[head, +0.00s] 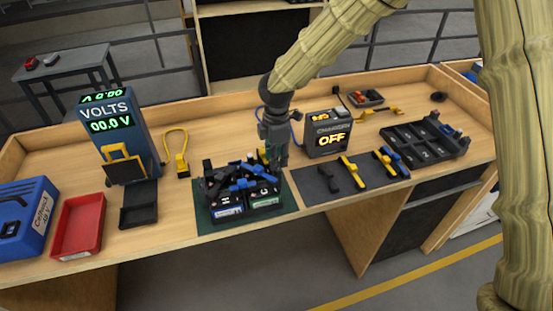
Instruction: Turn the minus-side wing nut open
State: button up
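Two dark battery blocks (228,211) stand side by side on a green mat (211,225) in the middle of the bench. Blue parts (243,184) lie across their tops. A small yellow part shows at their back right, close to my gripper. My gripper (275,166) points down at the back right corner of the batteries. Its fingers are small and dark here, and I cannot tell whether they are open or touch anything. The minus-side wing nut cannot be made out; my gripper may hide it.
Left are a VOLTS meter (128,132) reading 00.0, a black tray (139,204), a red tray (79,226) and a blue box (24,217). Right are a charger (327,134) reading OFF, a dark mat (312,186) with several tools, and a black rack (424,142).

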notch_tip(320, 180, up, 11)
jog(key=shift+f, duration=0.15)
dwell(0.6)
